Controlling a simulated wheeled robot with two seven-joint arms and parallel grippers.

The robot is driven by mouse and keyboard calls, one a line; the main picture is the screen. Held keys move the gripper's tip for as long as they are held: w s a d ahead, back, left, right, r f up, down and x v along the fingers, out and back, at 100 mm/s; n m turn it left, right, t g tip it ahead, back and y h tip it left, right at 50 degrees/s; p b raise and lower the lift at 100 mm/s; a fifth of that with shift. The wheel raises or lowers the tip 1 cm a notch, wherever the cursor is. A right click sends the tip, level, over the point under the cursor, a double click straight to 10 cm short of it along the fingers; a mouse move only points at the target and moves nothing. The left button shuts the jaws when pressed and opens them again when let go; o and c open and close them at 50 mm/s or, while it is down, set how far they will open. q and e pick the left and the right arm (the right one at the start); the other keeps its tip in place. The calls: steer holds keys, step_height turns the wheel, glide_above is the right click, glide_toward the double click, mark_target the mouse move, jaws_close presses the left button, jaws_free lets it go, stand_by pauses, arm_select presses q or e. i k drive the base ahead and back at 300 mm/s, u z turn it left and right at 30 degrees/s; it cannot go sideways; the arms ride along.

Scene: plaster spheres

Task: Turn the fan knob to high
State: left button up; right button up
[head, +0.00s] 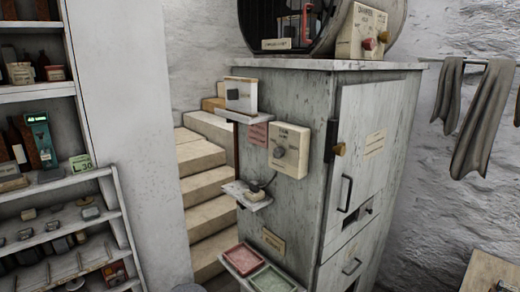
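A cream control box (298,138) is fixed to the side of the grey cabinet, with a round grey knob (279,152) on its face. This may be the fan knob, but its label and setting are too small to read. Neither of my grippers is in view.
The grey cabinet (338,195) has small side shelves: an upper one with a cream switch box (241,94), a middle one (247,204) and low trays (242,259). Stone steps (205,180) rise behind. Stocked shelves (60,235) stand left; grey cloths (485,115) hang right.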

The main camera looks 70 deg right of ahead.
mark_target(278, 153)
steer(key=z, duration=0.9)
steer(key=i, duration=1.1)
steer(key=z, duration=1.25)
